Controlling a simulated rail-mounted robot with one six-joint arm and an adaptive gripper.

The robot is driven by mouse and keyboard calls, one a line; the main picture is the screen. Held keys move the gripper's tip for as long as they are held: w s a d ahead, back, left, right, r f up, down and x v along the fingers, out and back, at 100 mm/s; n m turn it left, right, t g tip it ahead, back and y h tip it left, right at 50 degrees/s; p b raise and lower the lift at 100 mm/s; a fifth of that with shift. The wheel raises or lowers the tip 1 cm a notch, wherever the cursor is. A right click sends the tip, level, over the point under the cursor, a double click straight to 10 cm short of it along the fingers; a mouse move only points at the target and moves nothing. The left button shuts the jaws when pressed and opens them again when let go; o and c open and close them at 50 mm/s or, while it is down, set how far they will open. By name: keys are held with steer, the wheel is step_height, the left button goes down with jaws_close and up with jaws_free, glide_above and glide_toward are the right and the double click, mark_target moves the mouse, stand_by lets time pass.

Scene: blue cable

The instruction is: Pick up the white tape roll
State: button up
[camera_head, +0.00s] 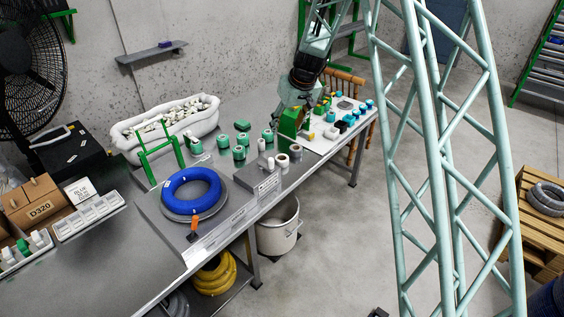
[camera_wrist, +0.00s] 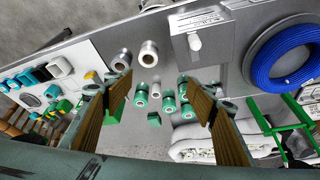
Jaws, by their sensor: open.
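Two whitish rolls stand side by side near the front edge of the metal table: the nearer white roll (camera_head: 282,162) and another white roll (camera_head: 295,152). In the wrist view the first roll (camera_wrist: 149,54) and the second roll (camera_wrist: 121,61) lie beyond the fingertips. I cannot tell which is the white tape roll. A smaller white piece (camera_head: 261,145) stands close by, among green rolls. My gripper (camera_head: 302,104) is open and empty above the table, to the right and behind the rolls. In the wrist view its fingers (camera_wrist: 153,80) are spread wide, touching nothing visible.
Several green rolls (camera_head: 239,152) stand left of the white ones. A green block (camera_head: 290,122) stands below my gripper. A blue cable coil (camera_head: 191,190), a grey box (camera_head: 266,184) and a white board (camera_head: 335,130) with small parts share the table.

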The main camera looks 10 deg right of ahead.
steer(key=w+d+f, duration=0.1)
steer(key=w+f, duration=0.2)
steer(key=f, duration=0.3)
steer(key=w+f, duration=0.3)
steer(key=f, duration=0.4)
steer(key=shift+w+d+f, duration=0.3)
steer(key=shift+w+d, duration=0.05)
steer(key=shift+d, duration=0.05)
steer(key=shift+f, duration=0.15)
glide_toward(282, 159)
steer(key=shift+s+a+f, duration=0.1)
steer(key=shift+a+f, duration=0.2)
steer(key=shift+f, duration=0.35)
steer(key=shift+s+a+f, duration=0.1)
steer(key=shift+a+f, duration=0.2)
steer(key=shift+f, duration=0.35)
steer(key=shift+w+f, duration=0.1)
steer(key=shift+x, duration=2.45)
steer(key=shift+w+d, duration=0.1)
steer(key=shift+c, duration=0.8)
steer(key=c, duration=0.8)
